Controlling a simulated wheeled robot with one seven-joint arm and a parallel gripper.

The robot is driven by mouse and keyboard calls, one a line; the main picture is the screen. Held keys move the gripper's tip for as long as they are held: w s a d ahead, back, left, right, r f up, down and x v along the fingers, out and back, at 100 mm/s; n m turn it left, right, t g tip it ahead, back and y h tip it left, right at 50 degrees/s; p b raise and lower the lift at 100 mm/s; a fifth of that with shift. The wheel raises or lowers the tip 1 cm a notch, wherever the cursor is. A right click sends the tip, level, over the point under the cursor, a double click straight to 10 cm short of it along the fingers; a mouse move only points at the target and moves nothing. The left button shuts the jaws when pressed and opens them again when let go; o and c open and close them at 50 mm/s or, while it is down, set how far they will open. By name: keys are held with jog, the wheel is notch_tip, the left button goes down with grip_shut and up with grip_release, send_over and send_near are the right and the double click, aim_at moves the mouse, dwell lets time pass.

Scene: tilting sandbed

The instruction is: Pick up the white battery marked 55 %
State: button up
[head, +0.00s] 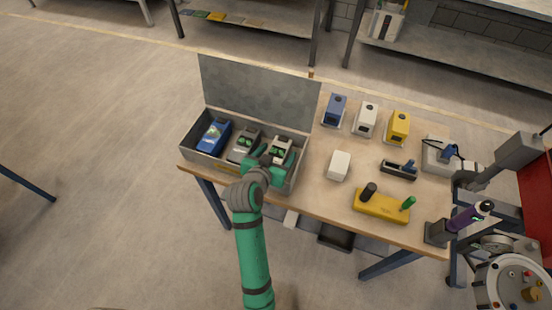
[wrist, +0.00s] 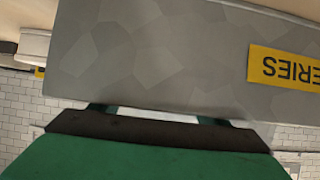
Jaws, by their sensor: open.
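A pale white-grey battery (head: 284,142) with green marks lies in the right part of an open grey metal box (head: 201,157) on the table. A grey battery (head: 240,150) and a blue one (head: 214,134) lie to its left. The charge markings are too small to read. My gripper (head: 270,162) is over the box's front right side, at the near end of the white-grey battery, and partly covers it. In the wrist view a grey metal panel with a yellow label (wrist: 284,67), ending in "ERIES" upside down, fills the middle and hides the fingertips.
The box's raised lid (head: 260,92) stands behind the batteries. To the right on the table (head: 310,195) are blue, white and yellow units (head: 366,118), a white block (head: 339,165), a yellow block with knobs (head: 381,206) and a dark tool (head: 399,169).

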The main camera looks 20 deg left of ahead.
aim_at(280, 149)
jog(key=shift+x, duration=1.7)
grip_shut()
jog(key=shift+r, duration=0.1)
